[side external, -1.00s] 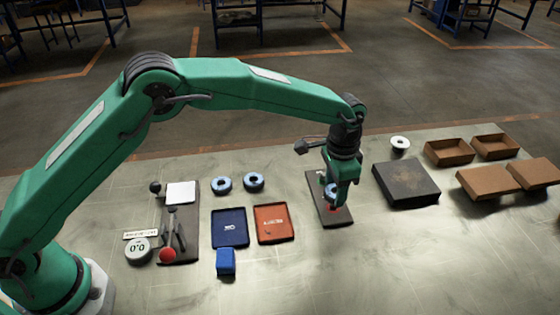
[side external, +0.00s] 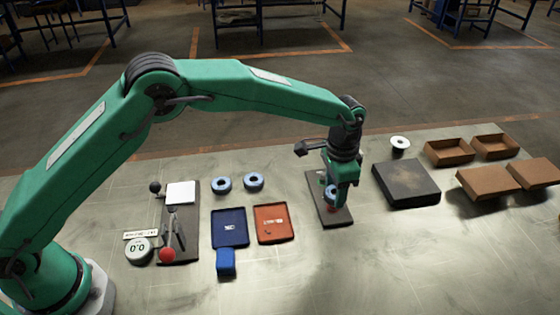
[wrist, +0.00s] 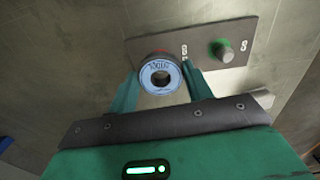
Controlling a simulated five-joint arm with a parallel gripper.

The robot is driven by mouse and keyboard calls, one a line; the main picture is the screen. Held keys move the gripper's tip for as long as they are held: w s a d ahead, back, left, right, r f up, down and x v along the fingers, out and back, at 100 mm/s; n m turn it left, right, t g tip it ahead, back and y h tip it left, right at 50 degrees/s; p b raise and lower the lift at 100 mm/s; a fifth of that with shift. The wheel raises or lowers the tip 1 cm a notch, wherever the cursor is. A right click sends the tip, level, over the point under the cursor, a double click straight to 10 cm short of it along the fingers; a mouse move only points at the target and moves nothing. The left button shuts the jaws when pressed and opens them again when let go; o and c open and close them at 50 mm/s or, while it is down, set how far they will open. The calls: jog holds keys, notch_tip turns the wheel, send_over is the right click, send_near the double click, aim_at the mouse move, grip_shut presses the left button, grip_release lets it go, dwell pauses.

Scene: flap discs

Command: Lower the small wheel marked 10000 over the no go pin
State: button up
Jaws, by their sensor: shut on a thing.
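My gripper (wrist: 158,84) is shut on a small blue-faced wheel (wrist: 161,75) with a round centre hole. Its printed number is too blurred to read surely. The wheel also shows between my fingers in the side view (side external: 331,193). It is over the dark pin plate (side external: 317,188), with a red patch (side external: 333,209) just below it. I take this for the no go pin's end; the pin itself is mostly hidden by wheel and fingers. I cannot tell whether the pin is in the hole. The plate's other pin (wrist: 222,50) has a green base and stands bare.
Two blue wheels (side external: 222,184) (side external: 254,181) lie behind a blue tray (side external: 230,228) and a red tray (side external: 274,223). A dark slab (side external: 406,184), a white-topped spool (side external: 400,143) and several brown boxes (side external: 447,152) stand to the right. The front right table is clear.

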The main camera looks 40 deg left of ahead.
jog(key=shift+f, duration=0.55)
dwell(0.8)
jog(key=o, duration=1.4)
jog(key=shift+r, duration=3.75)
jog(key=shift+a+r, duration=0.1)
